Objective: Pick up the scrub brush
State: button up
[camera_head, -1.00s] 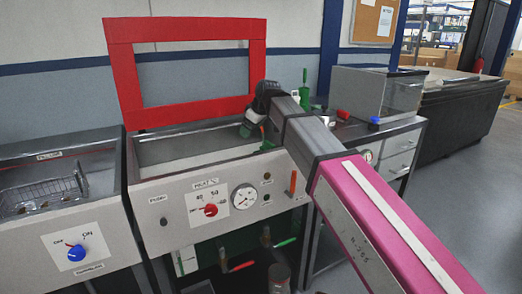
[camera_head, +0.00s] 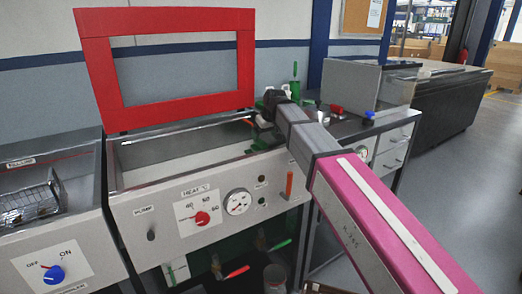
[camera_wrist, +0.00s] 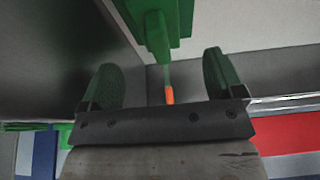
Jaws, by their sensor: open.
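In the wrist view, a green tool, which I take for the scrub brush (camera_wrist: 158,38), has a wide stepped body at the top. Its narrower part points down between my fingers, and a thin rod with an orange end (camera_wrist: 168,95) shows below it. My gripper (camera_wrist: 162,82) is open, with one green-padded finger on each side of this rod and visible gaps. In the head view, my gripper (camera_head: 262,118) is at the right end of the open metal tank (camera_head: 130,180). The brush cannot be clearly told from the gripper there.
The raised red lid frame (camera_head: 98,70) stands behind the tank. A wire basket (camera_head: 28,200) sits in the left-hand basin. Green and red items and a metal box (camera_head: 350,82) stand on the bench to the right. Open floor lies at the far right.

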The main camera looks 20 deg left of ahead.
aim_at(260, 140)
jog(key=shift+x, duration=3.9)
jog(key=shift+r, duration=0.1)
jog(key=c, duration=1.1)
jog(key=shift+r, duration=0.1)
jog(key=shift+c, duration=0.2)
jog(key=shift+r, duration=0.45)
notch_tip(260, 140, up, 3)
jog(key=shift+s+r, duration=0.15)
jog(key=shift+r, duration=0.05)
jog(key=s+a+r, duration=0.3)
jog(key=s+r, duration=0.3)
jog(key=s, duration=0.4)
jog(key=shift+s+a+r, duration=0.25)
jog(key=shift+s+a, duration=0.1)
jog(key=shift+a, duration=0.05)
jog(key=shift+o, duration=1.1)
